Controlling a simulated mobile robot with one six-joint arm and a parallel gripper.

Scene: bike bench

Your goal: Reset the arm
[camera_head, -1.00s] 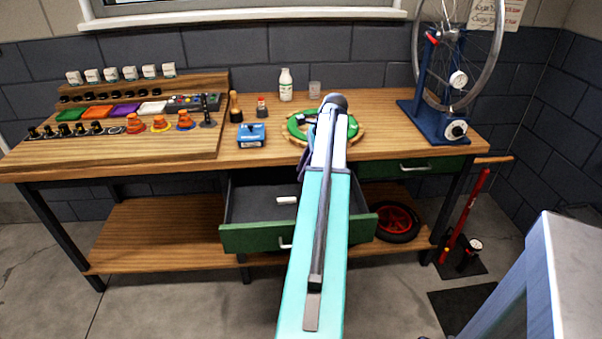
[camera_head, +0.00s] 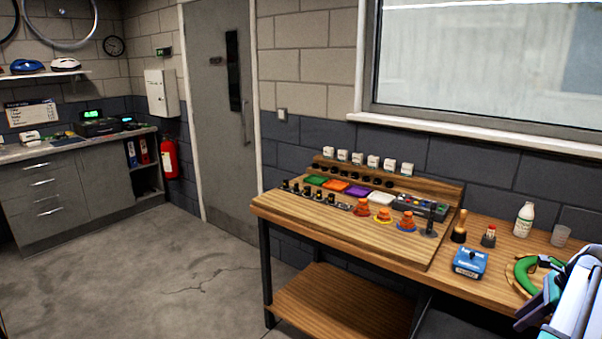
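My arm (camera_head: 578,300) reaches in at the lower right edge of the head view, partly cut off by the frame. Dark purple parts of my gripper (camera_head: 541,303) show at its left side, close by the round wooden board with a green ring (camera_head: 527,274) on the bench. The fingertips cannot be made out, so I cannot tell whether the gripper is open or shut or holds anything.
A grey door (camera_head: 213,110), grey cabinet (camera_head: 60,190) and red extinguisher (camera_head: 169,158) stand at left. The floor between is clear.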

